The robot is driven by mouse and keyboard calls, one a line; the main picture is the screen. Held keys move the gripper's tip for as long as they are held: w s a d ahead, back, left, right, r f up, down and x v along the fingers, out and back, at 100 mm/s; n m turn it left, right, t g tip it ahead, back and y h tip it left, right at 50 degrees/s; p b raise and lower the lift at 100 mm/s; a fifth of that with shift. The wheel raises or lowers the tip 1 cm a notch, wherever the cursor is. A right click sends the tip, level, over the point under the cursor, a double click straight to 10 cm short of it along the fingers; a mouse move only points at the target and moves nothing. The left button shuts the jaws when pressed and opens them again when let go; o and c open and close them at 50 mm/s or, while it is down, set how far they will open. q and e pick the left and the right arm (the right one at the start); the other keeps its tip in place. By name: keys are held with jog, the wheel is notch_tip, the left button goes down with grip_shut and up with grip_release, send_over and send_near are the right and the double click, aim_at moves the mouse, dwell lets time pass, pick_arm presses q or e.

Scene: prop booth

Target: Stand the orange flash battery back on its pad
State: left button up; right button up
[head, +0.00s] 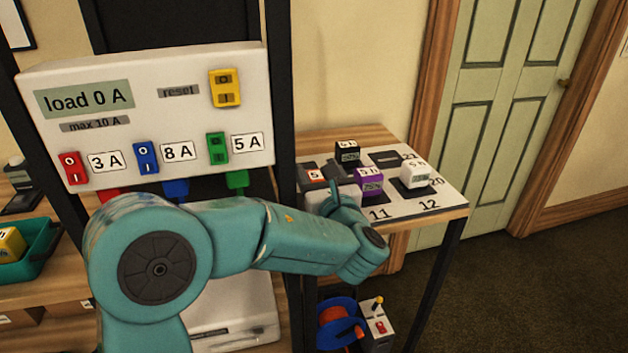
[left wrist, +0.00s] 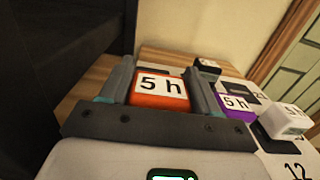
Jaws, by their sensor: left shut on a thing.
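The orange flash battery (head: 314,177), labelled 5 h, is at the left of the white pad board (head: 405,208) on the side table. In the left wrist view the orange battery (left wrist: 160,95) sits between the two fingers of my left gripper (left wrist: 160,82), which is shut on it. In the head view my left gripper (head: 328,192) partly hides the battery. Its underside is hidden, so I cannot tell whether it touches a pad. My right gripper is not in view.
A purple battery (head: 370,182) stands close right of the orange one. A black battery (head: 347,152) stands behind and a white battery (head: 415,174) at right, on a dark pad. A dark pad (head: 388,159) at the back is bare. A switch panel (head: 150,100) rises at left.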

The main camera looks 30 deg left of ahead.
aim_at(317, 171)
pick_arm(q)
jog(key=x, duration=0.4)
notch_tip(317, 171, down, 4)
jog(key=shift+r+b, duration=0.1)
jog(key=shift+b, duration=0.4)
jog(key=shift+r, duration=0.1)
jog(key=o, duration=1.4)
jog(key=shift+o, duration=0.2)
jog(key=shift+d, duration=0.1)
jog(key=v, duration=1.2)
